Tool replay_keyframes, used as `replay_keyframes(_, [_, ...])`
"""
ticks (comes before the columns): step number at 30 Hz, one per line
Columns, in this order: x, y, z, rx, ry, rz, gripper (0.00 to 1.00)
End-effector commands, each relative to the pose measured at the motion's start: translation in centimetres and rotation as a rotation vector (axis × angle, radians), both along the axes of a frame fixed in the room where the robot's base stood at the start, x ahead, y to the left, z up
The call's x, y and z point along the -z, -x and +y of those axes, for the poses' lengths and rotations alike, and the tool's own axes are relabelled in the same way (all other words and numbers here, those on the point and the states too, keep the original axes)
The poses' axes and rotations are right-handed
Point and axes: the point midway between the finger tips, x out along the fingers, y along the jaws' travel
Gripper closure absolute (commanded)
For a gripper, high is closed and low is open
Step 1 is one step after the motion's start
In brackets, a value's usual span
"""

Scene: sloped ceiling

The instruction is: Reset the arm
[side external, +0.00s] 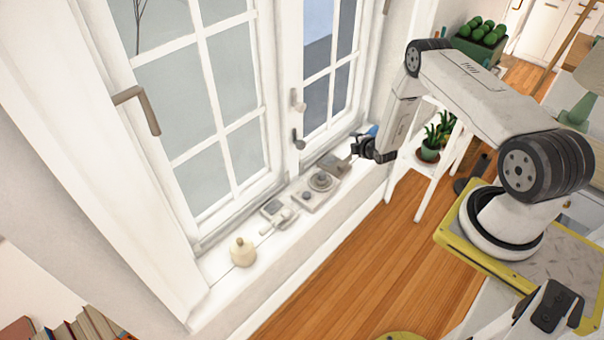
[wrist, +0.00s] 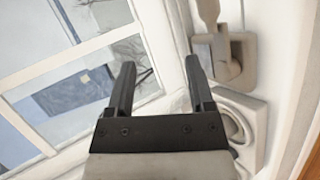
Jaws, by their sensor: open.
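My gripper (side external: 363,147) is at the far right end of the white window sill, close to the window frame, in the side external view. In the wrist view my gripper (wrist: 158,82) shows two dark fingers spread apart with nothing between them. A small blue thing (side external: 372,131) shows just behind the gripper; what it is cannot be made out.
On the sill (side external: 222,287) stand a cream bell-shaped object (side external: 242,251), a small grey tray-like item (side external: 274,210) and a grey block with a round knob (side external: 320,182). Window handles (side external: 298,139) jut out. Potted plants (side external: 430,150) stand on a white stand to the right.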

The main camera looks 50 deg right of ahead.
Motion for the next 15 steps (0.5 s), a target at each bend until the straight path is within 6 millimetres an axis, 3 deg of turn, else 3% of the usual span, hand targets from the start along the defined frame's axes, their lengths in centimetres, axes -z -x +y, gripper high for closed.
replay_keyframes(6, [-4.7, -2.3, 2.4, 0.045, -0.158, 0.022, 0.32])
replay_keyframes(15, [-10.8, -3.5, 6.6, 0.135, -0.365, 0.067, 0.32])
